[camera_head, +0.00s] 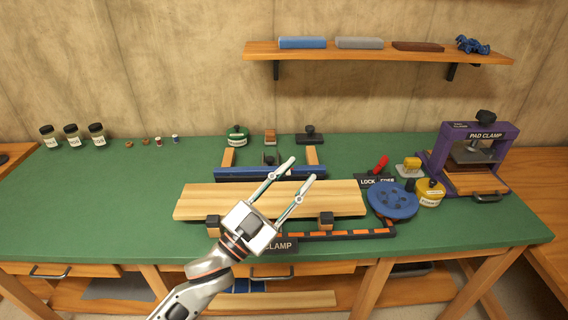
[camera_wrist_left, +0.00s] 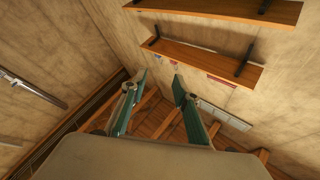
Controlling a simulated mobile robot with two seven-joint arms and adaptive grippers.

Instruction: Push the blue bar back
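The blue bar (camera_head: 235,174) lies across the clamp fixture on the green bench, just behind a pale wooden board (camera_head: 200,202). Two wooden rails (camera_head: 228,157) run back from it, with a dark knob (camera_head: 270,158) between them. My left gripper (camera_head: 302,168) reaches in from the front over the board. Its two fingers are apart with nothing between them, and their tips overlap the right part of the bar in the head view. I cannot tell whether they touch it. In the left wrist view the open fingers (camera_wrist_left: 160,80) show, but not the bar. My right gripper is in neither view.
A blue disc (camera_head: 392,201), a yellow tin (camera_head: 430,193) and a red-handled lever (camera_head: 379,165) stand to the right. The purple pad clamp (camera_head: 440,150) is at far right. A wall shelf (camera_head: 380,53) hangs behind. The bench's left part is largely clear.

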